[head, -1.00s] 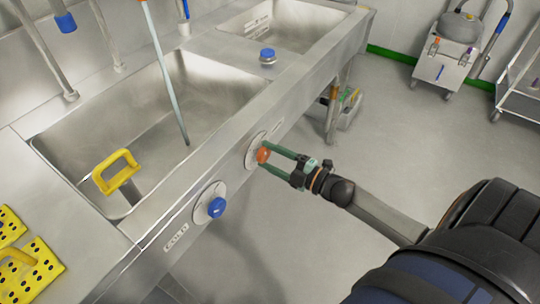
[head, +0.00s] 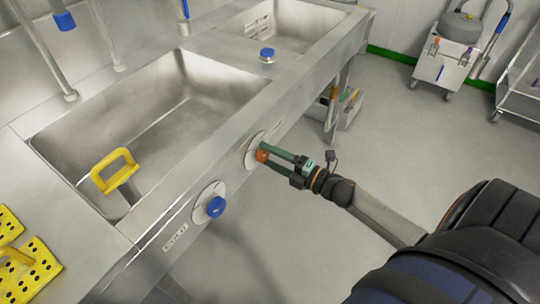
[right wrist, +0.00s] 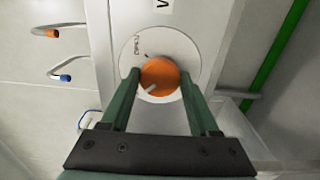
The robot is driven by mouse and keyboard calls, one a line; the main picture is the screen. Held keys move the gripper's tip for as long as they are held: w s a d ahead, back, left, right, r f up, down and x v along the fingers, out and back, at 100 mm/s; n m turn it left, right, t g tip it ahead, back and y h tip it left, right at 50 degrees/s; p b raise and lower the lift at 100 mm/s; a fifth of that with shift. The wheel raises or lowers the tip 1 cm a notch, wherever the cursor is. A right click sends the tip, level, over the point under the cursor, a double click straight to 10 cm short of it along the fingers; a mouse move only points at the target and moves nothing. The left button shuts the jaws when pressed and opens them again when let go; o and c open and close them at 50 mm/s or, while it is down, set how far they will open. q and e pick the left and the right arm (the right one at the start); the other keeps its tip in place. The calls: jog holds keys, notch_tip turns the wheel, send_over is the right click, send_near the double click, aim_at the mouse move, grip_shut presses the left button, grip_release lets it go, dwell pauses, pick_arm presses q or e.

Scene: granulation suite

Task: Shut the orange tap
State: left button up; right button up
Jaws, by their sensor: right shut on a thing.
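The orange tap (head: 262,155) is a round knob on a white dial plate on the sink's front face. In the right wrist view the orange knob (right wrist: 162,76) sits between my two green fingers, and its white mark points to the lower left. Small lettering on the dial is too small to read surely. My right gripper (head: 267,154) is shut on the orange knob, a finger on each side. No water stream shows over the large basin (head: 165,115). My left gripper is out of view.
A blue knob (head: 216,207) on a similar plate is nearer on the same face. Another blue knob (head: 267,55) is on the sink top. A yellow handle (head: 115,170) stands in the basin.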

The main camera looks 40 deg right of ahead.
jog(key=o, duration=1.4)
jog(key=v, duration=1.2)
jog(key=shift+s, duration=0.25)
